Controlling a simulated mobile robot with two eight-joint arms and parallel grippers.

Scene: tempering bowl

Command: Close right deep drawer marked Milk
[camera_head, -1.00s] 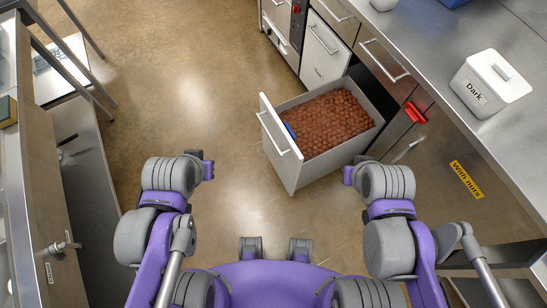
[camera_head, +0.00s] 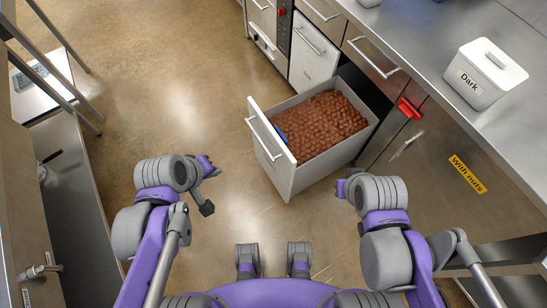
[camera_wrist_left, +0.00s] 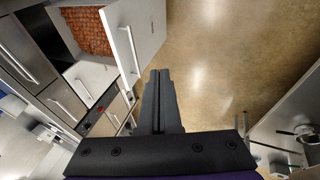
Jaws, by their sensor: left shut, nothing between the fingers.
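A deep drawer (camera_head: 292,183) stands pulled open from the right-hand counter, with a white front and a bar handle (camera_head: 265,139). It is full of brown pieces (camera_head: 325,122), with a blue item near its front. No Milk label is readable. The drawer front also shows at the top of the left wrist view (camera_wrist_left: 146,35). My left gripper (camera_head: 207,208) is shut and empty, left of the drawer front and apart from it. Its fingers show in the left wrist view (camera_wrist_left: 159,82). My right arm is close to the drawer's near side; its gripper is not visible.
A white drawer front (camera_head: 313,55) and another drawer (camera_head: 372,55) are shut beside the opening. A white box marked Dark (camera_head: 482,85) stands on the steel counter (camera_head: 410,25). A "With nuts" panel (camera_head: 440,170) is below it. Floor (camera_head: 180,80) left of the drawer is clear.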

